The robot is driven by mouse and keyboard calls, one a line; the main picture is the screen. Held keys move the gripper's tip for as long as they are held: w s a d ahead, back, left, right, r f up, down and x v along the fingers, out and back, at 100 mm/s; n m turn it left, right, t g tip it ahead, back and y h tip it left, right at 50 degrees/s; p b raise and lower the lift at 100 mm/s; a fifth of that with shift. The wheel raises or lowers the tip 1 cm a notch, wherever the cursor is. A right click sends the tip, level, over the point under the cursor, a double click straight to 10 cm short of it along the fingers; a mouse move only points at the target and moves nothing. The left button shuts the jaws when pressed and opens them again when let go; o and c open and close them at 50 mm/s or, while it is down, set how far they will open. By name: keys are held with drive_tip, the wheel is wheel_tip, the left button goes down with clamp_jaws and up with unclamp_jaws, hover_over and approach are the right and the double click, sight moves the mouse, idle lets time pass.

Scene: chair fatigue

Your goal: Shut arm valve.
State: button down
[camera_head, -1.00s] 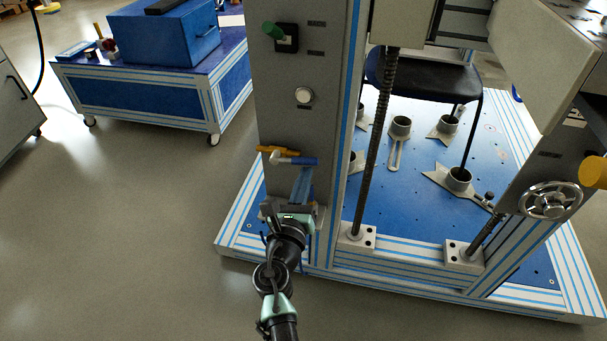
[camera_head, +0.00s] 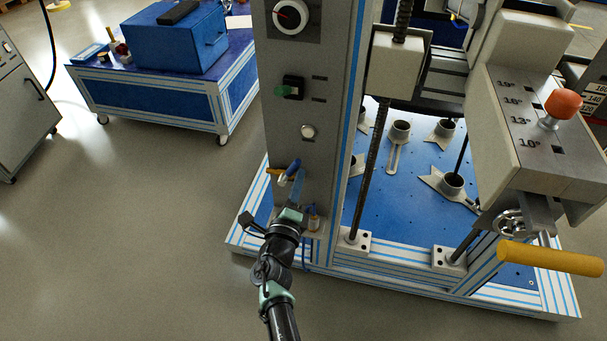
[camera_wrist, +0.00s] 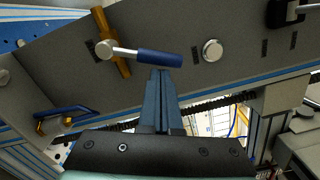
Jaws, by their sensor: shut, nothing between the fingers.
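A lever valve with a blue handle (camera_head: 294,167) and an orange body (camera_head: 274,171) sits on the grey column. Its handle slants steeply up, across the level orange body. In the wrist view the blue handle (camera_wrist: 160,58) joins a silver stem at the orange body (camera_wrist: 103,25). My gripper (camera_head: 299,176) is shut and empty, its fingers just below the handle. In the wrist view the fingertips (camera_wrist: 161,73) are at the handle's underside; I cannot tell whether they touch. A second blue-handled lever (camera_wrist: 70,116) shows at the lower left of the wrist view.
A yellow cylinder (camera_head: 550,258) juts out at the right. The floor (camera_head: 150,240) on the left is clear.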

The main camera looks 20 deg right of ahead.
sight(286, 175)
drive_tip(key=n, duration=0.1)
drive_tip(key=a+r+n+p, duration=0.1)
drive_tip(key=w+n+p, duration=0.1)
drive_tip(key=shift+a+r+n, duration=0.25)
drive_tip(key=shift+a+n, duration=0.1)
drive_tip(key=shift+n, duration=0.05)
drive_tip(key=shift+w+a+p, duration=0.2)
drive_tip(key=shift+a+p, duration=0.05)
drive_tip(key=shift+p, duration=0.25)
